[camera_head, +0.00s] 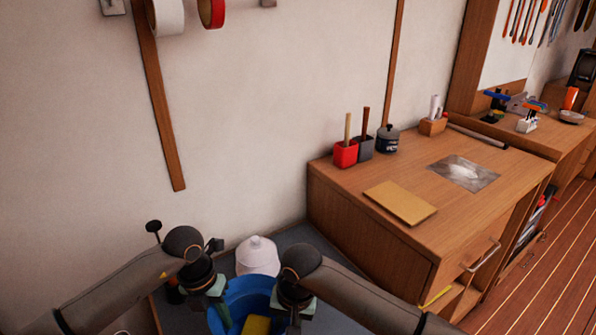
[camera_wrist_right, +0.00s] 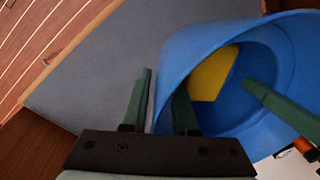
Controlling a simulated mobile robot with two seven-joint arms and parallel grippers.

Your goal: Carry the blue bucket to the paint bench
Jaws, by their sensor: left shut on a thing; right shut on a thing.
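The blue bucket (camera_head: 240,297) is at the bottom of the head view, between my two arms, with a yellow block (camera_head: 257,325) inside it. My left gripper (camera_head: 215,292) is shut on the bucket's left rim. My right gripper (camera_head: 293,304) is shut on the right rim. In the right wrist view the bucket wall (camera_wrist_right: 172,72) passes between the right gripper's green fingers (camera_wrist_right: 160,105), and a left finger (camera_wrist_right: 285,108) reaches over the opposite rim. A wooden bench (camera_head: 330,210) stands to the right; I cannot tell whether it is the paint bench.
A white lidded container (camera_head: 257,256) stands just behind the bucket on a grey surface (camera_head: 300,238). The wooden bench carries a red pot (camera_head: 345,154), a dark pot (camera_head: 365,148), a tan sheet (camera_head: 400,203) and a grey sheet (camera_head: 463,173). Plank floor (camera_head: 545,285) lies at right.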

